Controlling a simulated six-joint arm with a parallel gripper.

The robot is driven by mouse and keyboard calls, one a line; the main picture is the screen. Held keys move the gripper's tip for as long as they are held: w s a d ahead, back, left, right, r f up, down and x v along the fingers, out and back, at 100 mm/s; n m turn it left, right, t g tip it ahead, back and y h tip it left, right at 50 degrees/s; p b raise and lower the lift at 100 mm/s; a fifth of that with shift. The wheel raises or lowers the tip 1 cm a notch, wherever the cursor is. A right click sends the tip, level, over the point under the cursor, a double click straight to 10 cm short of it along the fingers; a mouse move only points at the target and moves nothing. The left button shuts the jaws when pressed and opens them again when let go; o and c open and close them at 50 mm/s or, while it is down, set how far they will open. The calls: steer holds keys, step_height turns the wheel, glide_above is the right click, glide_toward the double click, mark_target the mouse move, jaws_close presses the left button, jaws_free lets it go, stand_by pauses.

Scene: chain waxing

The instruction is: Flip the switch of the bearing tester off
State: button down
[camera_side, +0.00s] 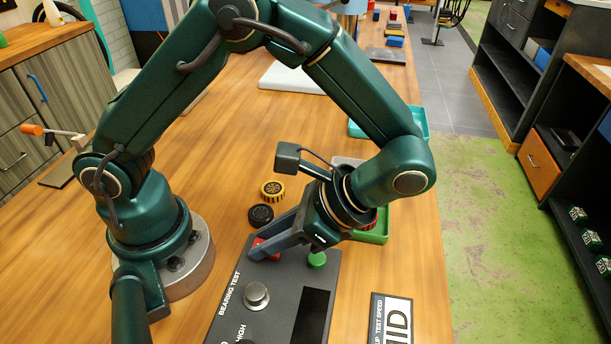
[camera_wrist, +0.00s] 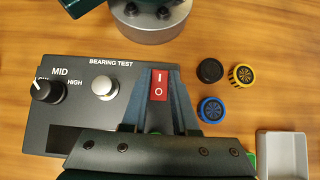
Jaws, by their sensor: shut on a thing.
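The bearing tester (camera_wrist: 85,65) is a dark box labelled BEARING TEST, and it also shows in the side view (camera_side: 228,312). Its red rocker switch (camera_wrist: 159,85) is marked I at the upper end and O at the lower end in the wrist view. I cannot tell which end is pressed in. My gripper (camera_side: 262,250) reaches down onto the tester and is shut on the switch, with one finger on each side of it (camera_wrist: 160,88). In the side view the fingers partly cover the switch.
The tester also carries a silver knob (camera_side: 256,295), a black speed dial (camera_wrist: 48,90) and a green button (camera_side: 317,260). Black (camera_wrist: 210,70), yellow (camera_wrist: 241,75) and blue (camera_wrist: 211,109) round parts lie beside it. A pale tray (camera_wrist: 283,134) stands further right.

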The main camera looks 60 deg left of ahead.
steer(key=c, duration=0.7)
jaws_free()
steer(key=shift+v, duration=2.55)
